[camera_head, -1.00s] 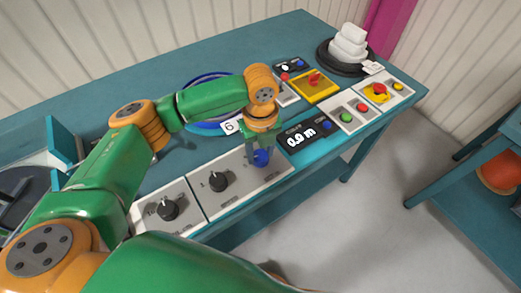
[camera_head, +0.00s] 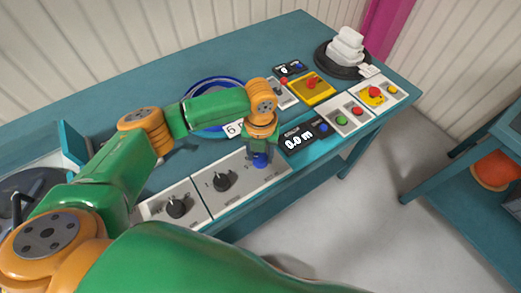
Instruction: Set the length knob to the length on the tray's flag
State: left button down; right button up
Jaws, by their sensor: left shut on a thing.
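My left gripper (camera_head: 261,148) points down at the right end of a grey control panel (camera_head: 240,188), shut on a blue knob (camera_head: 261,160); the jaws hide part of it. Two black pointer knobs, one (camera_head: 222,181) and another (camera_head: 177,208), stand to its left. A dark display (camera_head: 300,138) to the right reads about 0.0 m. Behind my arm lies a round blue-rimmed tray (camera_head: 215,82). A small white flag (camera_head: 235,130) at its near edge starts with a 6; the rest is hidden by my gripper. My right gripper is out of view.
A yellow box (camera_head: 312,88) and a dark reel with white blocks (camera_head: 346,48) stand behind. The back of the teal bench (camera_head: 190,70) is clear.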

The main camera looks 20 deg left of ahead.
aim_at(260, 157)
pick_arm(q)
jog(key=shift+m, duration=0.6)
jog(key=shift+c, duration=1.6)
grip_release()
jog(key=shift+r, duration=0.1)
notch_tip(260, 157, up, 7)
jog(key=shift+f, duration=0.1)
